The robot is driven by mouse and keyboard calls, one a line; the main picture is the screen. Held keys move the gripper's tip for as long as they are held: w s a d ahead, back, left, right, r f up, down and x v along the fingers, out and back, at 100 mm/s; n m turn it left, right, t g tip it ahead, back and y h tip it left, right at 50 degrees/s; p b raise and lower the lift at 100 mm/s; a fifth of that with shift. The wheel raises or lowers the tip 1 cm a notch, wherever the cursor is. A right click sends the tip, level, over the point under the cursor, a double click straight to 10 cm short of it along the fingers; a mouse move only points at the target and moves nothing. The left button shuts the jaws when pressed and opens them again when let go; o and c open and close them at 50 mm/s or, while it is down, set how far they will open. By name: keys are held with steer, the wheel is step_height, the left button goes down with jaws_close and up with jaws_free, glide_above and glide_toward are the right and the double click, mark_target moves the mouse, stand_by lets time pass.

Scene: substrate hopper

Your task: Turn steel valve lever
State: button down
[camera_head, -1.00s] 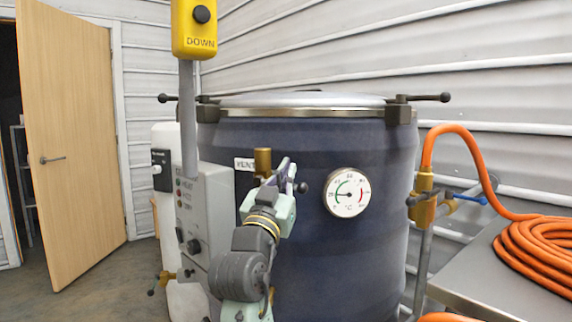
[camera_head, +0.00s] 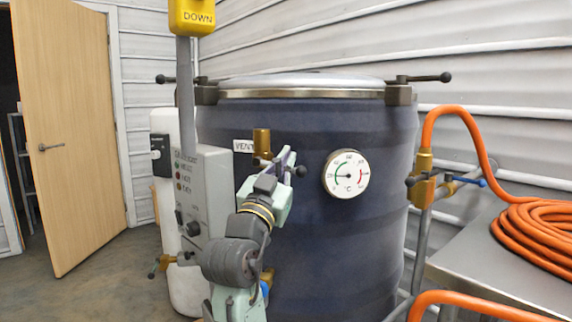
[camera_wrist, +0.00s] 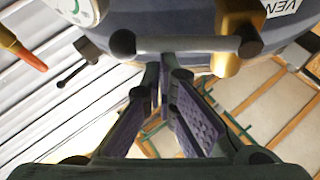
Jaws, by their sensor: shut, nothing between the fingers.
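The steel valve lever (camera_wrist: 185,45) is a grey bar with dark round ends, in front of a brass valve body (camera_wrist: 232,30) at the top of the wrist view. In the head view the brass body (camera_head: 262,142) stands by the VENT label on the dark blue vessel, and a dark knob (camera_head: 301,171) shows just right of my gripper (camera_head: 285,162). My gripper's fingers (camera_wrist: 167,78) are shut and empty, with their tips just below the bar in the wrist view. I cannot tell whether they touch it. The head view hides most of the lever behind my gripper.
The vessel (camera_head: 310,230) carries a round gauge (camera_head: 345,174). A grey control box (camera_head: 205,195) stands left of my arm. An orange hose (camera_head: 440,125) meets a brass valve with a blue lever (camera_head: 467,181) at right, beside a steel table (camera_head: 500,270).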

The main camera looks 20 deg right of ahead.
steer(key=w+a+f+m+g+b, duration=0.1)
steer(key=a+f+m+g+b, duration=0.1)
steer(key=m, duration=0.7)
steer(key=w+a+f+m+g+h+b, duration=0.1)
steer(key=w+a+f+m+g+b, duration=0.1)
steer(key=f+m+g+b, duration=0.3)
steer(key=f+m+g, duration=0.1)
steer(key=m+g, duration=0.1)
steer(key=m, duration=0.2)
steer(key=shift+m, duration=0.4)
steer(key=shift+w+a, duration=0.15)
steer(key=shift+a, duration=0.05)
steer(key=s+d, duration=0.2)
steer(key=d, duration=0.2)
steer(key=b+v, duration=0.1)
steer(key=v, duration=0.9)
steer(key=shift+r, duration=0.25)
